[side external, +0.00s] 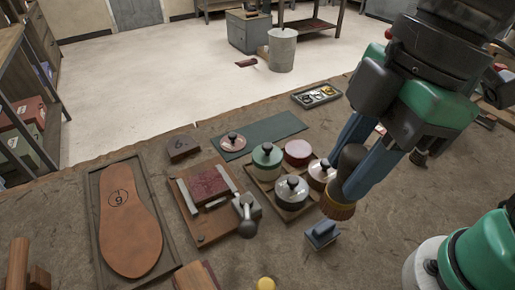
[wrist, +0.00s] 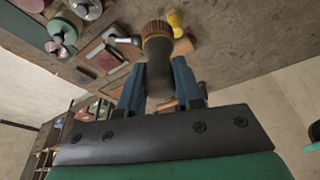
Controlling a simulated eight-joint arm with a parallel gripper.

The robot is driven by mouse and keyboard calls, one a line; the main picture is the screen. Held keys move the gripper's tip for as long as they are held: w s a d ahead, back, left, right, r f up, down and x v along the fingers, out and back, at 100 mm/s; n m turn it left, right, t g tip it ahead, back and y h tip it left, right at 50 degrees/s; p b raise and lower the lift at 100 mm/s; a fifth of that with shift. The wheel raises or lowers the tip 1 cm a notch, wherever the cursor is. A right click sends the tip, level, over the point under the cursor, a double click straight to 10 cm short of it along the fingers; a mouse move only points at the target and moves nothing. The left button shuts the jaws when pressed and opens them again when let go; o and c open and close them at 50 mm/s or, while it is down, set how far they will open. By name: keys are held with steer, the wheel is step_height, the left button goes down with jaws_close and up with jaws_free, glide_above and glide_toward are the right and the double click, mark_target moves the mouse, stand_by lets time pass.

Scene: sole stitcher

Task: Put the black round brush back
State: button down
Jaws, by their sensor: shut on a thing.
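The black round brush (side external: 347,165) has a dark rounded handle and a ring of brown bristles pointing down. My gripper (side external: 362,168) is shut on its handle, with one blue finger on each side. The bristles are near the bench, right of the tray of jars and just above the blue block; I cannot tell if they touch anything. In the wrist view the brush (wrist: 158,54) stands between my two fingers (wrist: 158,88), bristle end away from me.
A wooden tray (side external: 263,193) with several lidded round jars is left of the brush. A small blue block (side external: 321,235) lies below it. A clamp-like fixture (side external: 203,187), a sole board (side external: 131,220) and a green mat (side external: 262,134) lie further left. A small tray (side external: 316,95) is at the back.

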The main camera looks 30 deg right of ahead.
step_height(320, 180, down, 18)
steer(key=shift+f, duration=0.15)
stand_by(0.6)
steer(key=c, duration=0.6)
jaws_free()
steer(key=shift+f, duration=0.15)
steer(key=shift+v, duration=6)
steer(key=w+d+m+t+h, duration=0.1)
steer(key=w+d+m+t, duration=0.1)
steer(key=w+d+m, duration=0.2)
steer(key=w+d+f+m+t+h, duration=0.1)
steer(key=w+d+m+t, duration=0.1)
steer(key=w+d+m, duration=0.2)
steer(key=w+d+m+t+h, duration=0.1)
steer(key=w+d+m, duration=0.3)
steer(key=d+m, duration=0.1)
steer(key=shift+w+f+t, duration=0.35)
steer(key=shift+t, duration=0.05)
